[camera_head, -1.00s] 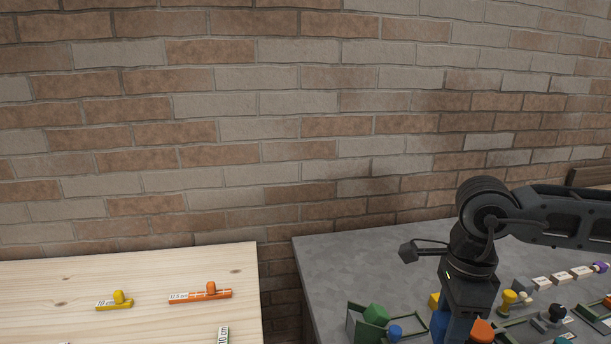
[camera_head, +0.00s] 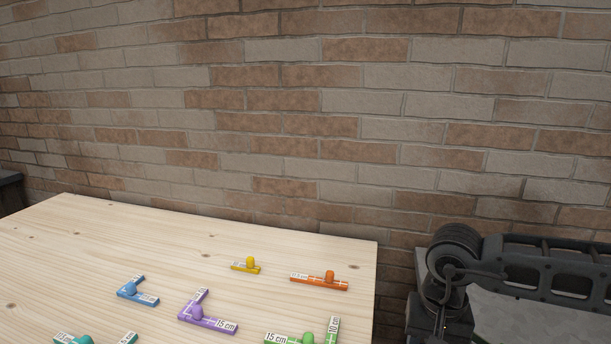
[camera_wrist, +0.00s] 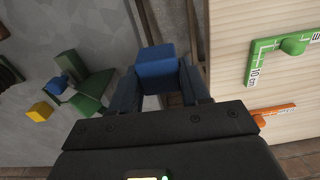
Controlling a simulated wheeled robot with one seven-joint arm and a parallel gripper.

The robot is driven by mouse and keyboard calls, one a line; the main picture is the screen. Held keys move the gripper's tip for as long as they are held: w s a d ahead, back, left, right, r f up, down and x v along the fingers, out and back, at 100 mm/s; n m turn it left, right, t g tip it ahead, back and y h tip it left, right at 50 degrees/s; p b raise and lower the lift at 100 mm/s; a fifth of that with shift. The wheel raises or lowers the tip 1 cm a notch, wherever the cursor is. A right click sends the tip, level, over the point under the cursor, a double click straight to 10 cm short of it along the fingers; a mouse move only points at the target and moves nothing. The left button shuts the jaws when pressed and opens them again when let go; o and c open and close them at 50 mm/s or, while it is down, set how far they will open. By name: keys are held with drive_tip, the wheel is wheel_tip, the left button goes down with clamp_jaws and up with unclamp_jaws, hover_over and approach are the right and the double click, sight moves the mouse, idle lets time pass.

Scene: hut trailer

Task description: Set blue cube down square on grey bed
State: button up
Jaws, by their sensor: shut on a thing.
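The blue cube (camera_wrist: 157,68) is held between the two fingers of my gripper (camera_wrist: 158,85) in the wrist view. My gripper is shut on it, and the cube hangs over the gap between the grey surface and the wooden table. In the head view my arm is at the right, and the fingers and cube are out of the picture. The grey surface (camera_head: 520,318) shows behind my arm; it also fills the left of the wrist view (camera_wrist: 105,25). I cannot tell whether this surface is the grey bed.
A pale wooden table (camera_head: 130,245) carries labelled length pieces: yellow (camera_head: 247,266), orange (camera_head: 320,281), blue (camera_head: 137,291), purple (camera_head: 207,314) and green (camera_head: 300,339). On the grey surface lie a green tray-like thing (camera_wrist: 90,88) and a yellow block (camera_wrist: 40,111). A brick wall stands behind.

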wheel_tip(320, 180, down, 10)
drive_tip(key=b, duration=0.9)
drive_tip(key=shift+a+b, duration=0.2)
drive_tip(key=shift+b, duration=0.2)
drive_tip(key=shift+r, duration=0.2)
